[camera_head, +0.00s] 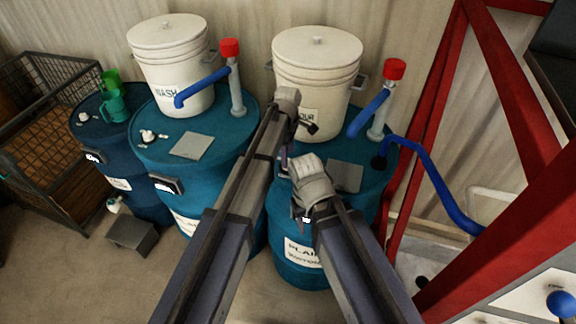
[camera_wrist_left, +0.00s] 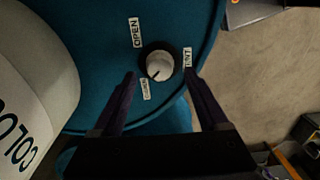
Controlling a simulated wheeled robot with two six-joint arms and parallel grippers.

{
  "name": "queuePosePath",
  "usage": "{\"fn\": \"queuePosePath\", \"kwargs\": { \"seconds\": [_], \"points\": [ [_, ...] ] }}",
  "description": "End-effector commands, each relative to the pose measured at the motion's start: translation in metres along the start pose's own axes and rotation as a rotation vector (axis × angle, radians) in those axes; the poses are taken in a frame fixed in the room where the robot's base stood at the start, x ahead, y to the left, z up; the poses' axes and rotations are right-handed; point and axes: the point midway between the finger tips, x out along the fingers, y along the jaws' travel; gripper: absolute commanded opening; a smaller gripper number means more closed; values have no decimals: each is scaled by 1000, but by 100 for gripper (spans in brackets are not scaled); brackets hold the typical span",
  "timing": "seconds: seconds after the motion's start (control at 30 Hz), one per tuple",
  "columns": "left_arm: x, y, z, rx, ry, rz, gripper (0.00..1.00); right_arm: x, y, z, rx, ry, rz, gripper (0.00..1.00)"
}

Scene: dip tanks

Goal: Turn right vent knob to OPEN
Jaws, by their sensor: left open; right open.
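The vent knob (camera_wrist_left: 158,65) is a round white knob on a dark base on the blue drum top. It has a small dark mark on its lower edge, on the side of a small, hard-to-read label (camera_wrist_left: 146,89). The OPEN label (camera_wrist_left: 135,32) is up and left of it; a VNT-like label (camera_wrist_left: 187,57) is at its right. My left gripper (camera_wrist_left: 160,73) is open, its fingers either side of the knob in this view; contact is unclear. In the head view my left arm hides the knob. My right gripper (camera_head: 304,214) is open and empty before the right drum (camera_head: 290,262).
A white bucket (camera_head: 317,62) and a red-capped pipe with a blue spout (camera_head: 368,113) stand on the right drum. A grey plate (camera_head: 345,176) lies on its top. A red frame (camera_head: 510,90) and blue hose (camera_head: 430,170) are at the right. Other drums (camera_head: 195,155) are left.

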Motion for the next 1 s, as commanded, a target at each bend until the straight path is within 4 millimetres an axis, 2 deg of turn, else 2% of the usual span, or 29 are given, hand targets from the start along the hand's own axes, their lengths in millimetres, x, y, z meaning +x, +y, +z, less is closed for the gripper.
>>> {"fn": "queuePosePath", "kwargs": {
  "seconds": [0.03,0.2,0.57,1.0],
  "points": [
    [14,0,0,0,0,0,76,14,-1,-1,-2,0,0,50],
    [29,0,0,0,0,0,76,29,-3,-2,-6,0,1,50],
    [31,0,0,0,0,0,76,30,-3,-2,-8,0,1,50],
    [31,0,0,0,0,0,27,30,-3,-2,-7,0,1,50]
  ]
}}
